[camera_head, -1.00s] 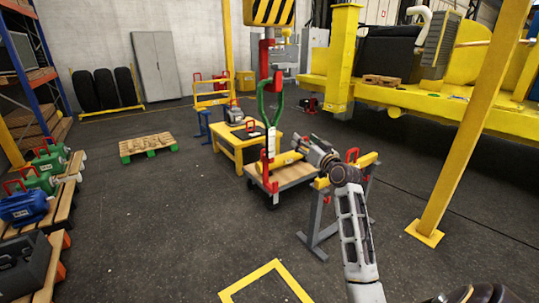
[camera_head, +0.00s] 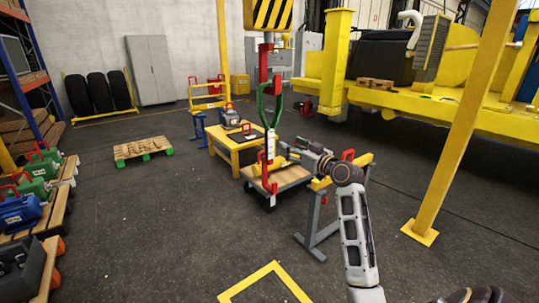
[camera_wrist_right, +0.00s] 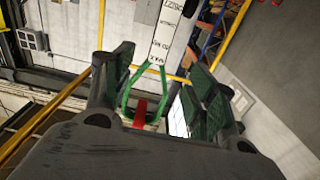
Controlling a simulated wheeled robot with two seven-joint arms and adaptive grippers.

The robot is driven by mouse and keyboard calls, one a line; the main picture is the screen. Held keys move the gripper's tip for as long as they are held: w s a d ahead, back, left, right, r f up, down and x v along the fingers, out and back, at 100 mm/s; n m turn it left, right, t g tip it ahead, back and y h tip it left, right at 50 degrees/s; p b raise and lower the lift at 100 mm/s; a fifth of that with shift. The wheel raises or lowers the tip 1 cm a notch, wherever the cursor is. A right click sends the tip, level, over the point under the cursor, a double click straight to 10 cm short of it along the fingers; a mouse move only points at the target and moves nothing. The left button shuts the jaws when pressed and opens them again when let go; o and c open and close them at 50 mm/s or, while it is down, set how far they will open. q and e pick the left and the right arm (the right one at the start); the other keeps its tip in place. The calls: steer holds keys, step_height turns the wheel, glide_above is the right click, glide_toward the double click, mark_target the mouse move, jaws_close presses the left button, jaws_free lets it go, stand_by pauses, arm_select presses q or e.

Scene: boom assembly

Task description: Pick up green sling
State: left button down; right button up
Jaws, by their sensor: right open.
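The green sling (camera_head: 278,106) hangs in a loop near the red hook (camera_head: 277,86), above the wheeled cart. A white printed label (camera_head: 270,146) shows at its lower part. My right gripper (camera_head: 288,154) is close to the sling's lower part, just right of it. In the right wrist view, the open fingers of my right gripper (camera_wrist_right: 158,90) stand on either side of the green straps (camera_wrist_right: 126,92). The white label (camera_wrist_right: 168,35) extends upward there. I cannot tell whether a finger touches the sling. My left gripper is not in view.
The wooden-topped cart (camera_head: 288,178) stands under the sling. A yellow table (camera_head: 228,146) is behind it, and a grey and yellow trestle (camera_head: 318,215) stands at right. A yellow post (camera_head: 465,130) rises farther right.

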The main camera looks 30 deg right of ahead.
steer(key=shift+d, duration=0.1)
steer(key=shift+w, duration=0.2)
steer(key=p, duration=0.1)
glide_toward(272, 137)
steer(key=shift+w, duration=1.55)
steer(key=shift+w+a+r, duration=0.1)
steer(key=shift+w+a, duration=0.05)
steer(key=shift+w, duration=0.4)
steer(key=shift+w+a+r, duration=0.1)
steer(key=shift+w+a, duration=0.1)
steer(key=shift+w, duration=0.35)
steer(key=shift+w+f, duration=0.1)
steer(key=shift+w, duration=0.2)
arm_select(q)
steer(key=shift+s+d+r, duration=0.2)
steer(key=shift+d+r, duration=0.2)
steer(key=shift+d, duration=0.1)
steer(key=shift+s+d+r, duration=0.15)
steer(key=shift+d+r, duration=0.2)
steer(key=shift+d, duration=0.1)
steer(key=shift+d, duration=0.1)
arm_select(e)
steer(key=shift+w, duration=0.1)
